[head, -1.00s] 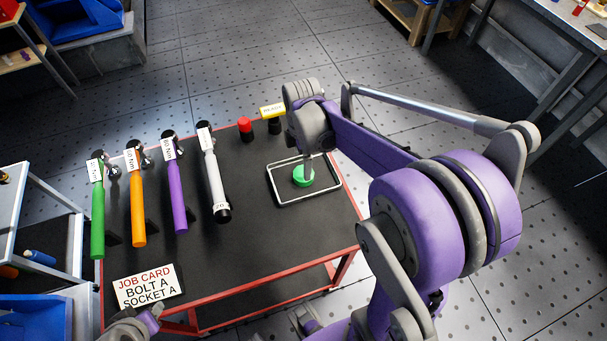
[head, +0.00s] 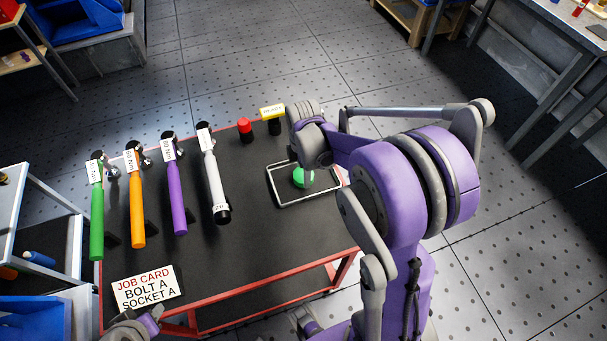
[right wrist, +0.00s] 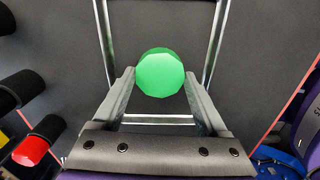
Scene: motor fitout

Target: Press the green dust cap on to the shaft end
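The green dust cap (head: 299,177) is inside a metal rectangular frame (head: 272,183) on the dark bench top. My right gripper (head: 308,175) points down at the cap from above and partly covers it. In the right wrist view the cap (right wrist: 160,76) sits between the two fingertips (right wrist: 160,80), with its edges very close to both; I cannot tell whether they touch it. Whether the cap is raised is also unclear. I cannot pick out a shaft end.
A red-topped post (head: 245,128) and a yellow-labelled one (head: 272,115) stand at the back. A job card (head: 147,288) is at the front left.

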